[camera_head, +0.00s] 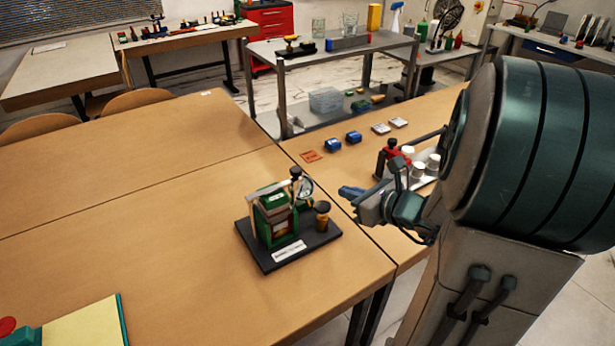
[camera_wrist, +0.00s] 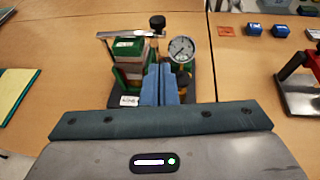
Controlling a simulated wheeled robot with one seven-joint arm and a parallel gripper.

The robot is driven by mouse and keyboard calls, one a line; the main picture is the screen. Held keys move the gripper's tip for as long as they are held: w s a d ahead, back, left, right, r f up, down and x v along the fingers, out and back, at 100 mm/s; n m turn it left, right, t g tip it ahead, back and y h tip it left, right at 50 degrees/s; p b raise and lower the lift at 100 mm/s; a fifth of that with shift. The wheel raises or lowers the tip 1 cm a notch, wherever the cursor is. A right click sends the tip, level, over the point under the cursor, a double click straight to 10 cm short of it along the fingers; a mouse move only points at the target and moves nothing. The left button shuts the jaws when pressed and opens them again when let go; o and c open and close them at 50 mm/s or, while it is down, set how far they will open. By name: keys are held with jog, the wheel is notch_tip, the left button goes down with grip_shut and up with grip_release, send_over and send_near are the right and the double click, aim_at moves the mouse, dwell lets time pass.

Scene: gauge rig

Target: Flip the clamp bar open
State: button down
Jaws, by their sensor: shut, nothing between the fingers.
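The gauge rig stands on a black base plate (camera_head: 279,256) on the wooden table. It has a green and white block (camera_head: 273,215), a dial gauge (camera_wrist: 181,49) with a white face, and a black knob (camera_head: 296,172) on top. A pale metal bar (camera_wrist: 130,35), which looks like the clamp bar, lies across the top of the block in the wrist view. My gripper (camera_head: 347,191) is right of the rig in the head view, apart from it. Its blue fingers (camera_wrist: 160,84) are shut and empty, and hide part of the rig's front in the wrist view.
A red and black device (camera_head: 393,157) with white cups (camera_head: 432,162) stands behind my gripper on the right table. Blue blocks (camera_head: 333,145) and small cards lie farther back. A yellow-green book (camera_head: 90,325) lies at the lower left. The table left of the rig is clear.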

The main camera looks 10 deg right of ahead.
aim_at(301, 174)
jog(key=x, duration=0.4)
jog(key=r+x, duration=0.1)
jog(key=x, duration=0.4)
jog(key=p+x, duration=0.1)
jog(key=x, duration=0.4)
jog(key=shift+w+a+r, duration=0.15)
jog(key=shift+w, duration=0.1)
